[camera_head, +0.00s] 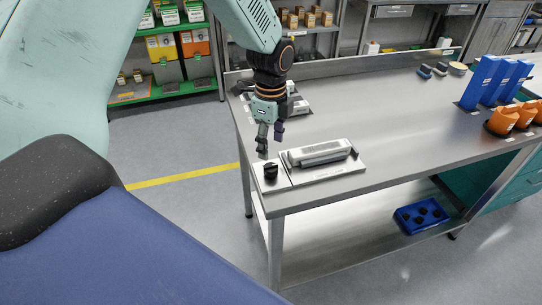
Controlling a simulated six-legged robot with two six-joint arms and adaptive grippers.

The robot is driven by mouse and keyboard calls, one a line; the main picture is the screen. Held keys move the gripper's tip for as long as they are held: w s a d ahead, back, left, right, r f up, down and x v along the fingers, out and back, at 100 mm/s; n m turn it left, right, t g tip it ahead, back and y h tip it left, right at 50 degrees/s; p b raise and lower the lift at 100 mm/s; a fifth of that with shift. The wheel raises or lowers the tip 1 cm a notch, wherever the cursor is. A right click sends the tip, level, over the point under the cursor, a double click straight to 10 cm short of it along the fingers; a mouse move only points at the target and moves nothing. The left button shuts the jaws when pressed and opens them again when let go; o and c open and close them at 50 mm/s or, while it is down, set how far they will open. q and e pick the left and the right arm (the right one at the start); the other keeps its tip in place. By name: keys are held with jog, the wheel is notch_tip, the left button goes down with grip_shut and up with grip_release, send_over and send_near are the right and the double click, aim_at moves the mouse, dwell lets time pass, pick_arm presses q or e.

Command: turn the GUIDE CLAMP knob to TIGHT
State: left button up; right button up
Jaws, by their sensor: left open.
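A small black knob (270,171) stands on a light plate (267,184) near the front left corner of the steel table. Its label and pointer are too small to read, so I cannot tell its setting. A metal guide piece (318,152) lies on a plate just right of the knob. My left gripper (270,146) hangs fingers down above the knob, a little behind it in the picture, open and apart from it. My right gripper is not in view.
The steel table (395,131) has a clear middle. Blue upright holders (480,82) and orange containers (503,120) stand at its right. A grey device (297,105) sits behind my left gripper. A blue tray (422,216) lies on the lower shelf.

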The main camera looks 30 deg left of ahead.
pick_arm(q)
jog(key=shift+r, duration=1.95)
